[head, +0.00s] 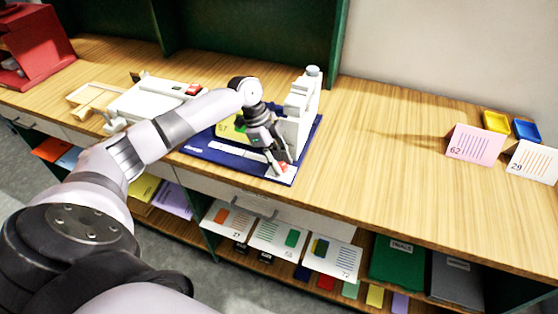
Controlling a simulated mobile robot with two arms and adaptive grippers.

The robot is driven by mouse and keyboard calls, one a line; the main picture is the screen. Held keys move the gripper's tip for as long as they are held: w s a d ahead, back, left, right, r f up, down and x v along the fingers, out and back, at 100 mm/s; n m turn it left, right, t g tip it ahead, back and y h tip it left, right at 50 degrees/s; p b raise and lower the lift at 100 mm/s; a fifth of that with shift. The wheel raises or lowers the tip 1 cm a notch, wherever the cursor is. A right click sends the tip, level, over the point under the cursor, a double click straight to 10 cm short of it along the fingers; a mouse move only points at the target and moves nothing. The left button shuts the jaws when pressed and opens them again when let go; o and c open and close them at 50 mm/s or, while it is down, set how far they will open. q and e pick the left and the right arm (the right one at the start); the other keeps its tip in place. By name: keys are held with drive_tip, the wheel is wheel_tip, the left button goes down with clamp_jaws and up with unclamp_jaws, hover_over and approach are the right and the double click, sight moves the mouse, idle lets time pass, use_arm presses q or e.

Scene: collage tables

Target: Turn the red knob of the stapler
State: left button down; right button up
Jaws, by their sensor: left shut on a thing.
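The stapler (301,104) is a white upright machine standing on a dark blue base (217,153) on the wooden table. Its red knob (284,167) shows low at the front, partly covered by my fingers. My left gripper (277,167) comes in from the left, points down in front of the stapler, and is shut on the red knob. My right gripper is not in view.
A white paper trimmer (150,104) lies left of the stapler. A red machine (35,45) stands far left. Folded pink (474,145) and white (533,161) cards and yellow (495,121) and blue (526,130) trays are at the right. The table between is clear.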

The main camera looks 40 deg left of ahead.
use_arm(q)
drive_tip(key=shift+m+g, duration=0.3)
drive_tip(key=shift+m, duration=0.5)
drive_tip(key=c, duration=1.5)
unclamp_jaws()
drive_tip(key=shift+c, duration=0.2)
drive_tip(key=shift+r, duration=0.15)
drive_tip(key=v, duration=1.1)
drive_tip(key=shift+a+r, duration=0.3)
drive_tip(key=shift+a, duration=0.05)
